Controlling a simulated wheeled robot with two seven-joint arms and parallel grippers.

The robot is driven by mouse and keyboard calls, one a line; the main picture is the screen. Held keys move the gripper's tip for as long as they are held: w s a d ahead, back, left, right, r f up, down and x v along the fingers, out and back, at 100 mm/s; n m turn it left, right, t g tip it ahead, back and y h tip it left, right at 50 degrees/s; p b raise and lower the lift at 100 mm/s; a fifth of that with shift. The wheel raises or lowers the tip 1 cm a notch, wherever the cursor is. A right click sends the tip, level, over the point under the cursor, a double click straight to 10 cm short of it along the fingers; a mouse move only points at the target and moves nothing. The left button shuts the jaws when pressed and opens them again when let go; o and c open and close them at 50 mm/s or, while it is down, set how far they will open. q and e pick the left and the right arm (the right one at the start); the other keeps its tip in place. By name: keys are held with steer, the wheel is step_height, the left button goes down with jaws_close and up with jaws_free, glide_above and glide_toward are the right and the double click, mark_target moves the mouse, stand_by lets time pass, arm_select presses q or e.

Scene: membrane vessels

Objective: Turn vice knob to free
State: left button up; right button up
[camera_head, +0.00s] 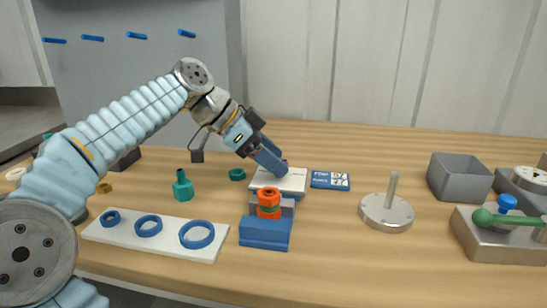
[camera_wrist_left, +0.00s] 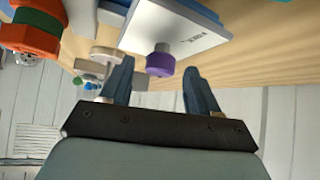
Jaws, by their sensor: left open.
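My left gripper (camera_head: 270,163) is open at the far side of the white block. In the left wrist view its fingers (camera_wrist_left: 158,72) lie either side of the knob, with gaps visible. My right gripper is out of view.
A white strip with blue rings (camera_head: 110,231) and a teal bottle (camera_head: 183,186) are at the left. A blue card (camera_head: 330,180), a metal disc with a post (camera_head: 387,213), a grey bin (camera_head: 459,177) and a green-handled device (camera_head: 505,230) are at the right.

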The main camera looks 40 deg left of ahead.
arm_select(q)
steer(key=shift+w+d+f, duration=0.15)
steer(key=shift+f, duration=0.05)
